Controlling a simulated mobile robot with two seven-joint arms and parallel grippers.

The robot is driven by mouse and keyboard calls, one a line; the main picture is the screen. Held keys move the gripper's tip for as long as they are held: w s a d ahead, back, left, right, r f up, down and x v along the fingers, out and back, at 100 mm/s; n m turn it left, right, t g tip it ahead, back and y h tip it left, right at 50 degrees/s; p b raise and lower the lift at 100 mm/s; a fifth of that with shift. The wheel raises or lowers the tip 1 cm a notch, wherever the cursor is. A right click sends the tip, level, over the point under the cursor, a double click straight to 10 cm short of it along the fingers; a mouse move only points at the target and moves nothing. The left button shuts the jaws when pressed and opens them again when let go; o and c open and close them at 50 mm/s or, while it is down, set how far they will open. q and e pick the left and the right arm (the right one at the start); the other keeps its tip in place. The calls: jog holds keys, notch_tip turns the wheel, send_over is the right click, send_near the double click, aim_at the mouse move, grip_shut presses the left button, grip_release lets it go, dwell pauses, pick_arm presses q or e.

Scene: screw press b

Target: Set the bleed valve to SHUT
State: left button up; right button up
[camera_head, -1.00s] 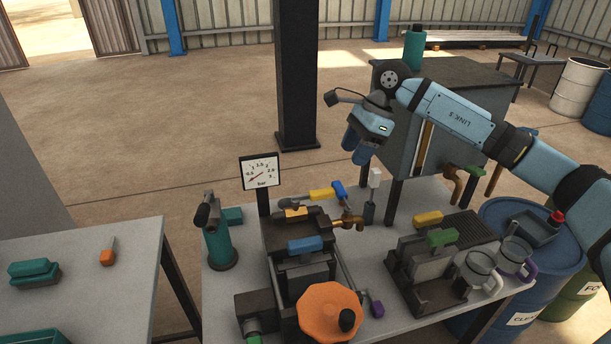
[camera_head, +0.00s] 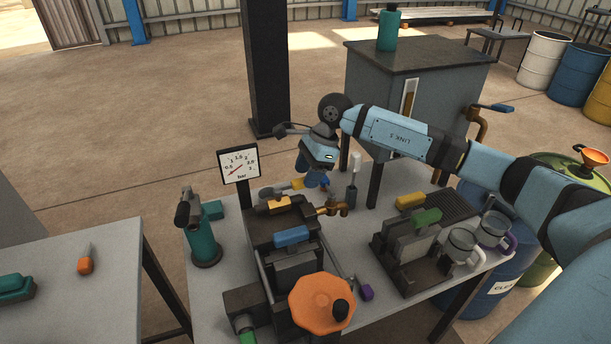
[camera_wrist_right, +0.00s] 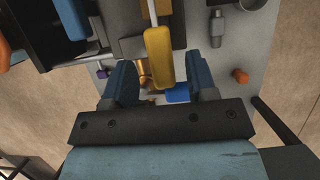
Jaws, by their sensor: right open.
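A yellow lever handle (camera_head: 291,187) lies behind the dark press block, near a brass spout (camera_head: 336,208). No label shows on it, so I cannot tell its marked setting. My right gripper (camera_head: 314,180) points down at the lever's right end and hides part of it. In the right wrist view the yellow handle (camera_wrist_right: 158,55) reaches into the gap between the open blue fingers of my right gripper (camera_wrist_right: 162,82), with room on both sides. A blue piece (camera_wrist_right: 177,93) lies just below the handle's end in that view. My left gripper is not in view.
A pressure gauge (camera_head: 238,165) stands behind the press. A blue handle (camera_head: 291,237) and an orange handwheel (camera_head: 321,303) are in front. A teal hand pump (camera_head: 203,240) stands left; a thin upright tool (camera_head: 353,180) and a plate unit (camera_head: 409,248) with jugs stand right.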

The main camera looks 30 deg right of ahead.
jog(key=shift+x, duration=0.8)
grip_shut()
